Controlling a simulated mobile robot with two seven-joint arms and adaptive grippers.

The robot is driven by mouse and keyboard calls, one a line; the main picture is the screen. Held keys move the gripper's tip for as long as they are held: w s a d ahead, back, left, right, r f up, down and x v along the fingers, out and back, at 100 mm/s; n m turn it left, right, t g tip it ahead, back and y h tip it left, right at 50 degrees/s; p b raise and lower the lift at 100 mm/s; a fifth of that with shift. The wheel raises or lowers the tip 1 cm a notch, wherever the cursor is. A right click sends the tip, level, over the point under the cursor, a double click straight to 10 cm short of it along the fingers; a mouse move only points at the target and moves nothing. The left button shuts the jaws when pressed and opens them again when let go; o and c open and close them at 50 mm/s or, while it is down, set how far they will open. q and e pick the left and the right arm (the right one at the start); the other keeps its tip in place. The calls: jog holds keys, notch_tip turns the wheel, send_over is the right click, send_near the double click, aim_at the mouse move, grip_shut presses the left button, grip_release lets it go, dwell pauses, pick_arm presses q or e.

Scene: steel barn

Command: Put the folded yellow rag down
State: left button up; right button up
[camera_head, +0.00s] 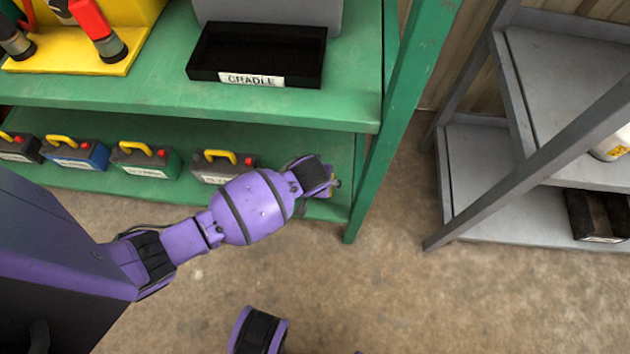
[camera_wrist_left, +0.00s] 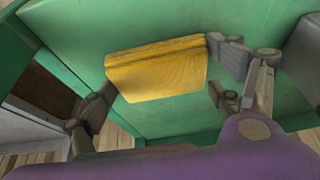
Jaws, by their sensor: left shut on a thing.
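The folded yellow rag (camera_wrist_left: 157,76) shows in the left wrist view as a thick block with layered edges. My left gripper (camera_wrist_left: 160,80) is shut on it, with fingers at its left and right ends. Green shelf surface (camera_wrist_left: 110,25) lies behind the rag; I cannot tell whether the rag touches it. In the head view my left gripper (camera_head: 328,184) is at the right end of the lower green shelf (camera_head: 320,208), beside its corner post. The rag is almost wholly hidden there.
Several batteries with yellow handles (camera_head: 146,158) stand on the lower shelf, left of my gripper. The upper shelf (camera_head: 160,95) holds a black tray labelled CRADLE (camera_head: 237,80) and a yellow stand (camera_head: 75,62). The green post (camera_head: 372,170) is close by. A grey rack (camera_head: 480,190) stands right.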

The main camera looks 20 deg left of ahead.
pick_arm(q)
jog(key=shift+r, duration=0.15)
jog(key=shift+f, duration=0.25)
jog(key=o, duration=0.9)
pick_arm(e)
jog(key=shift+w, duration=0.1)
pick_arm(q)
jog(key=shift+o, duration=0.2)
jog(key=shift+r, duration=0.25)
jog(key=p+v, duration=0.5)
jog(key=v, duration=0.7)
jog(key=shift+p, duration=0.35)
pick_arm(e)
notch_tip(320, 180, up, 6)
jog(key=w, duration=0.1)
jog(key=shift+w+r+t, duration=0.2)
jog(key=shift+w+t, duration=0.05)
jog(key=shift+t, duration=0.15)
